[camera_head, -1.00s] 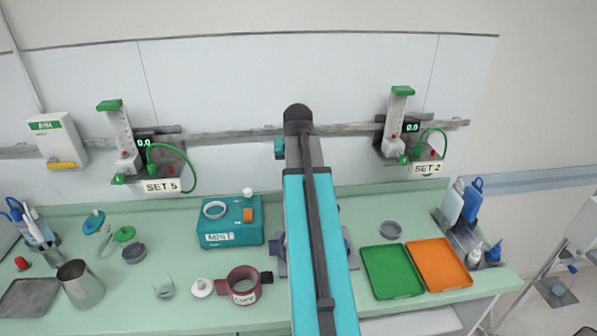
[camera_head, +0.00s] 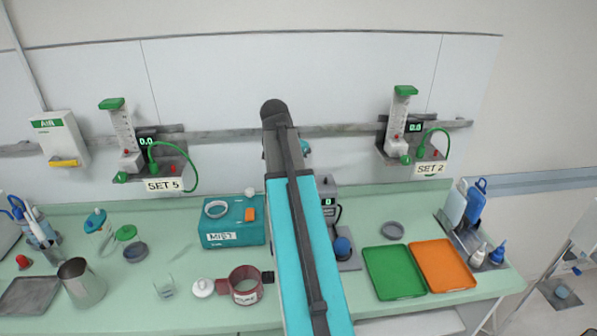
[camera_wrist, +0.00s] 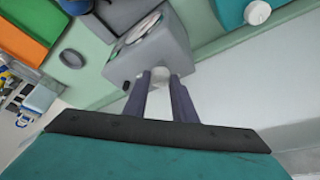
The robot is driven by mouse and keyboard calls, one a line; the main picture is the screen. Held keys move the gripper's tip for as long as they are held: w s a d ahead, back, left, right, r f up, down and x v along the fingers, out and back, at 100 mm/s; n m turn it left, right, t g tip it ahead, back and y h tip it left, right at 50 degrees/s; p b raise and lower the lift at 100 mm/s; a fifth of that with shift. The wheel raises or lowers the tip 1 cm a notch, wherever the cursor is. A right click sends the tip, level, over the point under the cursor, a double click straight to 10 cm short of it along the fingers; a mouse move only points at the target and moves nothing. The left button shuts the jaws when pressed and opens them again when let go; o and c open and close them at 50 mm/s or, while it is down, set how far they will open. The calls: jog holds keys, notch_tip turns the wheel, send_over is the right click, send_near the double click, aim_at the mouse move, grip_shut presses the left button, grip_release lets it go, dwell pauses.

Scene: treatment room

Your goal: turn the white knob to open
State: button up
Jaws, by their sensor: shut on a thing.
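My gripper (camera_wrist: 160,77) reaches a grey box-shaped device (camera_wrist: 183,52) in the wrist view. In the head view the grey device (camera_head: 329,190) shows partly behind my arm, with a small lit display reading 0. My gripper and the knob are hidden there by the arm.
A teal MIST box (camera_head: 222,241) with a white cap stands left of my arm. Green (camera_head: 394,272) and orange (camera_head: 443,265) trays lie to the right. Flowmeters hang on the wall rail.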

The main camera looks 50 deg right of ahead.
dwell(0.5)
jog(key=o, duration=1)
jog(key=shift+d, duration=0.1)
jog(key=shift+a+r+b, duration=0.3)
jog(key=shift+a+r, duration=0.05)
jog(key=shift+r, duration=0.25)
jog(key=shift+b+v, duration=1.55)
jog(key=shift+v, duration=4.7)
jog(key=shift+s+d+f, duration=0.1)
